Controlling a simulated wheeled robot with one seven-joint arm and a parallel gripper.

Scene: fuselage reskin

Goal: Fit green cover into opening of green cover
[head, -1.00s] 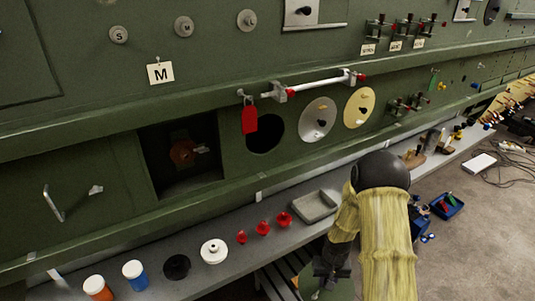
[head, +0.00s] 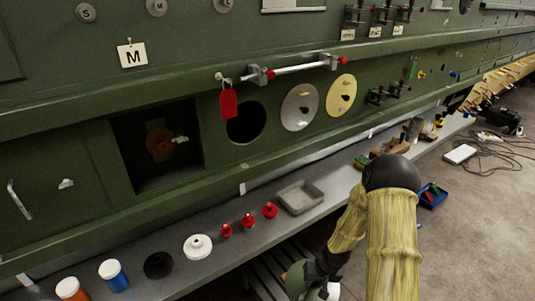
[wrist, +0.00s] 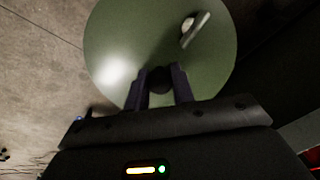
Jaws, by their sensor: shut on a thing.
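A round green cover (wrist: 205,75) with a small light handle-like latch fills the upper wrist view. My gripper (wrist: 160,88) is shut on a dark knob at the cover's near side. In the head view, my gripper (head: 318,280) is low at the bottom, in front of the shelf, and a piece of the green cover (head: 294,277) shows beside it. The green wall has a dark round opening (head: 247,123) below a red tag. The cover is well away from this opening, below and to its right.
A square recess (head: 158,145) lies left of the round opening; silver (head: 299,107) and yellow (head: 341,96) discs lie right. The grey shelf (head: 232,254) holds a tray (head: 300,197), red knobbed pieces, a white disc (head: 198,247), a black disc (head: 158,265) and capped jars.

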